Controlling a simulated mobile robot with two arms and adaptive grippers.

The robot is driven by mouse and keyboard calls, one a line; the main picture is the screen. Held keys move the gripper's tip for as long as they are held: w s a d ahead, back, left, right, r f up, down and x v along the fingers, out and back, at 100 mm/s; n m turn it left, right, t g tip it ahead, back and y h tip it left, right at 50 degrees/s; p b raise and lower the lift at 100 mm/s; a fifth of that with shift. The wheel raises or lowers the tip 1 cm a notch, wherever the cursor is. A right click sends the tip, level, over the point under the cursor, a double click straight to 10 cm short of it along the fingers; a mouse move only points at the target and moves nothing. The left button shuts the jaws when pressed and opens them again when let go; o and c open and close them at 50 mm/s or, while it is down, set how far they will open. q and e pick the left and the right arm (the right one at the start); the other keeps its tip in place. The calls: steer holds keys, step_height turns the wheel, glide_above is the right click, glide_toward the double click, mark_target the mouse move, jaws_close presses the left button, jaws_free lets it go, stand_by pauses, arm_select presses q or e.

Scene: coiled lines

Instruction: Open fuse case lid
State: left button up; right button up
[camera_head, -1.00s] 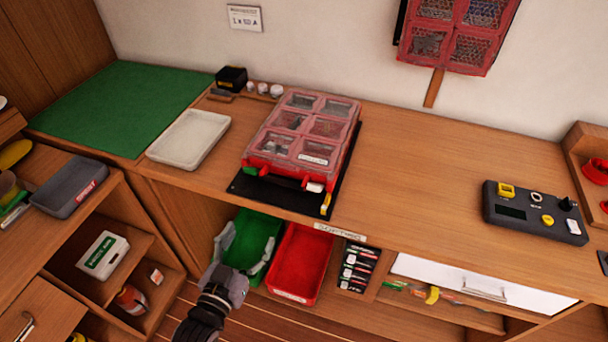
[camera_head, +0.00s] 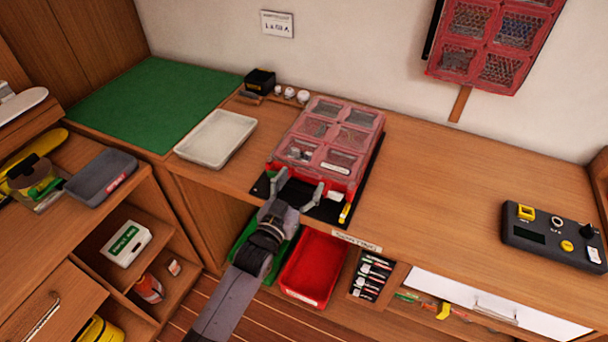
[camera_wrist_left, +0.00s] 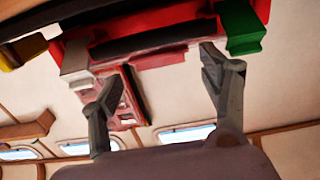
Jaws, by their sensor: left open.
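The fuse case (camera_head: 333,133) is a red box with a clear, compartmented lid, shut, lying on a black mat (camera_head: 363,177) on the bench. My left gripper (camera_head: 300,182) is open at the case's front edge, its two fingers spread along the front. The left wrist view shows the red case front (camera_wrist_left: 185,28) from below, with a green latch (camera_wrist_left: 240,27) near one finger and a whitish latch (camera_wrist_left: 75,57) near the other. The left gripper (camera_wrist_left: 162,64) has nothing between its fingers there. Whether a finger touches the case I cannot tell. My right gripper is not in view.
A pale tray (camera_head: 216,138) stands left of the case, with a small black box (camera_head: 260,80) behind. Red bin (camera_head: 315,266) and green bin (camera_head: 243,243) sit under the bench edge. A dark control box (camera_head: 553,237) is at right; bench between is clear.

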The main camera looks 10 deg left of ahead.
arm_select(q)
steer(key=shift+x, duration=1.25)
steer(key=shift+c, duration=0.4)
steer(key=c, duration=1.3)
steer(key=shift+r, duration=0.1)
steer(key=shift+c, duration=0.3)
